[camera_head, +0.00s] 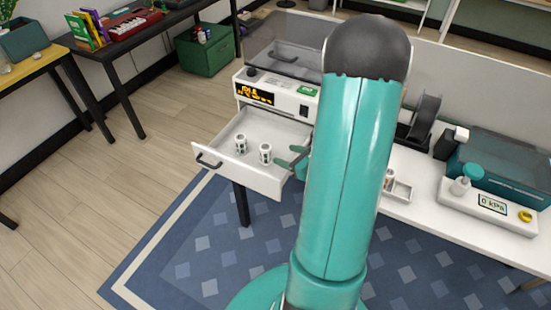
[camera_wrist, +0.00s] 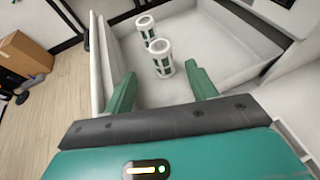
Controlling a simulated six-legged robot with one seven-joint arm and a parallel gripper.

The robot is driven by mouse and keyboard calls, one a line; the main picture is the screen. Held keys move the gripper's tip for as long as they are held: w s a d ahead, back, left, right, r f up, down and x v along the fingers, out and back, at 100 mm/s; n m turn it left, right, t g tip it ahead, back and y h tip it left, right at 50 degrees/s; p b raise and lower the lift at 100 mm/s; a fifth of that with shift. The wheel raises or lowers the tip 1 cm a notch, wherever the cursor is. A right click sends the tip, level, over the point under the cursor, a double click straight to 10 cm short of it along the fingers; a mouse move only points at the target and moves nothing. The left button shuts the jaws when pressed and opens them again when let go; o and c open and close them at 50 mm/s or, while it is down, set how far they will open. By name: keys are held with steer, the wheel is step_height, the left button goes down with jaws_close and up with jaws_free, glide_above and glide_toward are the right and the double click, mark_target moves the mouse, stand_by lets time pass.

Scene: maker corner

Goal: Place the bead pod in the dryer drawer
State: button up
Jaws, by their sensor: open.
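The dryer (camera_head: 276,96) is a white unit with a lit display, and its drawer (camera_head: 211,166) is pulled open. Two white-and-green pods stand upright and apart inside the drawer: one pod (camera_head: 241,143) farther left and another pod (camera_head: 265,153) nearer my gripper. In the wrist view, the nearer pod (camera_wrist: 161,58) and the farther pod (camera_wrist: 146,30) stand on the drawer floor (camera_wrist: 205,48). My gripper (camera_wrist: 161,85) is open, its green fingers on either side of the nearer pod's near end, apparently empty. In the head view its fingertips (camera_head: 291,157) show at the drawer's right side.
A small tray (camera_head: 400,192) with a similar pod (camera_head: 389,178) beside or in it sits on the white bench right of my arm. A cardboard box (camera_wrist: 24,54) is on the floor at left.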

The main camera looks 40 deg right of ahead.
steer(key=a+r+n+g+y, duration=0.35)
steer(key=a+r+n, duration=0.25)
steer(key=a+n, duration=0.45)
steer(key=a+r+n+g+y, duration=0.35)
steer(key=a+r+n, duration=0.4)
steer(key=a, duration=0.55)
steer(key=s+a+r+n+g+h, duration=0.1)
steer(key=s+a+r+n+h, duration=0.3)
steer(key=n, duration=1.2)
steer(key=s+r+h, duration=0.4)
steer(key=s+r, duration=0.1)
steer(key=shift+r+n, duration=0.4)
steer(key=shift+d, duration=0.1)
